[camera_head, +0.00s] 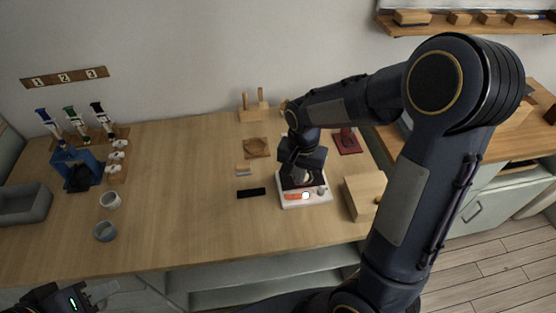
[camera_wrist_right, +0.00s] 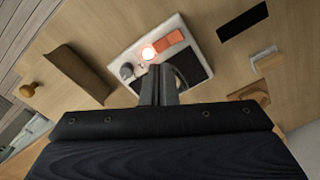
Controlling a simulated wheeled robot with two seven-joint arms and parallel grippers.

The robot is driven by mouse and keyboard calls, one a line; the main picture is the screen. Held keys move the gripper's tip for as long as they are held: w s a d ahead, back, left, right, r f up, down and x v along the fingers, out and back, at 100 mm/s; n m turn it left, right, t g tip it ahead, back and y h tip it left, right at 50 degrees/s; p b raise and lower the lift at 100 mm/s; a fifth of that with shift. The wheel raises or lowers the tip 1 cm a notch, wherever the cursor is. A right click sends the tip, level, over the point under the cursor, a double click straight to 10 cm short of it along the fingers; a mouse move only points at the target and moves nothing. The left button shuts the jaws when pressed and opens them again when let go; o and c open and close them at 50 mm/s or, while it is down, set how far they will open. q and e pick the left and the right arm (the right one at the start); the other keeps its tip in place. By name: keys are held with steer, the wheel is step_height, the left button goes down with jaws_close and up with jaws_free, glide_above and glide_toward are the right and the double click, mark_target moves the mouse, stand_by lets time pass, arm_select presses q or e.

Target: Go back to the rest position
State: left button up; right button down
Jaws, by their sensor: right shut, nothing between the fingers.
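My right gripper (camera_wrist_right: 158,88) is shut and empty. In the right wrist view its fingers point at a white device (camera_wrist_right: 178,30) with a dark panel, an orange strip, a glowing round light and a grey knob. In the head view the right arm reaches over the table and the right gripper (camera_head: 302,176) is above this device (camera_head: 290,203); whether it touches cannot be told. My left gripper (camera_head: 98,292) is at the lower left, in front of the table's front edge; its fingers are partly cut off by the frame.
The wooden table (camera_head: 190,225) holds a black strip (camera_head: 251,193), a wooden box with a knob (camera_head: 362,196) right of the device, a red item (camera_head: 347,141) behind, two cups at left, a blue holder (camera_head: 78,170) and a grey bin (camera_head: 25,203). The table's middle left is clear.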

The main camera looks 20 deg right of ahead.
steer(key=s+a+r+n+t+y, duration=0.2)
steer(key=s+r, duration=0.3)
steer(key=s, duration=0.3)
steer(key=s+a+r+n+t+y, duration=0.1)
steer(key=s+a+r+n+t, duration=0.1)
steer(key=s+r+n, duration=0.3)
steer(key=s+r+t, duration=0.1)
steer(key=s, duration=0.3)
steer(key=shift+r+t+y, duration=0.3)
steer(key=shift+y, duration=0.1)
